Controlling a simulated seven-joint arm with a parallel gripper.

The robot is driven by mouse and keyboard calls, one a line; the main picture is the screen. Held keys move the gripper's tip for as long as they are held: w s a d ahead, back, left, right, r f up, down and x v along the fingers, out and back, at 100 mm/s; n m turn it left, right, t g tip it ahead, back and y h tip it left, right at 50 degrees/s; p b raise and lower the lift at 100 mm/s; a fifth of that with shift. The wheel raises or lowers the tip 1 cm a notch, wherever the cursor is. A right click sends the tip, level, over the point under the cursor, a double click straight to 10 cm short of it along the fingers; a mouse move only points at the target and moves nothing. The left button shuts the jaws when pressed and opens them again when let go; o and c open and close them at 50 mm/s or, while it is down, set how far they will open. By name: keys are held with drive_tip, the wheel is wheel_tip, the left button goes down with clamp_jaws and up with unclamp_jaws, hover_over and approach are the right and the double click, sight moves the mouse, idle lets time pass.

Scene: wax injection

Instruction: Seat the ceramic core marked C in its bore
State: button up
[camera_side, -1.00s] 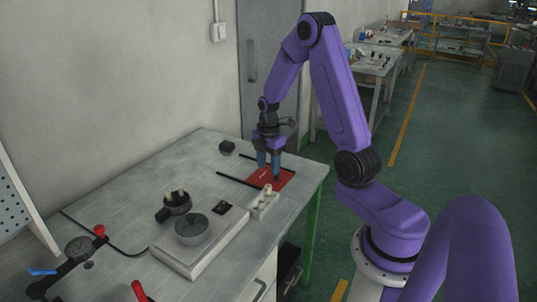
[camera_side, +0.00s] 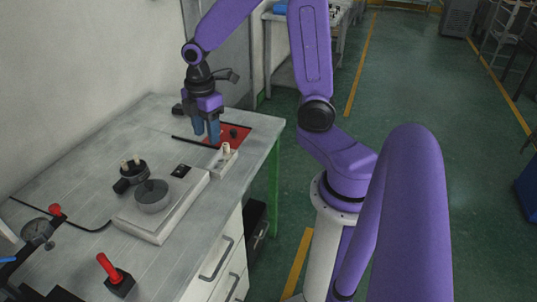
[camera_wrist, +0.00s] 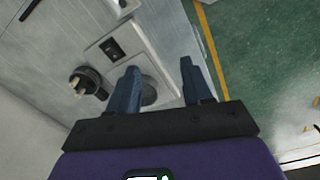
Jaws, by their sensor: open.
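My gripper (camera_side: 206,141) is open and empty, its blue fingers pointing down beside the left part of the red mat. In the wrist view my gripper (camera_wrist: 158,68) has its fingers wide apart with nothing between them. A pale core (camera_side: 226,149) stands upright in a white block (camera_side: 222,168) in front of the mat. The black round fixture (camera_side: 131,174) carries pale upright pegs, and it also shows in the wrist view (camera_wrist: 83,77). No letter C is legible on any core, and I cannot make out an empty bore.
A small dark piece (camera_side: 233,132) lies on the red mat (camera_side: 237,141). A grey cylinder (camera_side: 153,196) stands on a pale base plate (camera_side: 160,225) with a black switch (camera_side: 181,170). A red-handled lever (camera_side: 108,267) and a gauge (camera_side: 37,231) are at the near left.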

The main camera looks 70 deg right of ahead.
drive_tip(key=s+a+r, duration=0.1)
drive_tip(key=s+a, duration=0.3)
drive_tip(key=s, duration=0.6)
drive_tip(key=s+a+r+m, duration=0.1)
drive_tip(key=s+a, duration=0.3)
drive_tip(key=s, duration=0.5)
drive_tip(key=shift+s+r+m, duration=0.3)
drive_tip(key=shift+s+r, duration=0.1)
drive_tip(key=shift+r, duration=0.3)
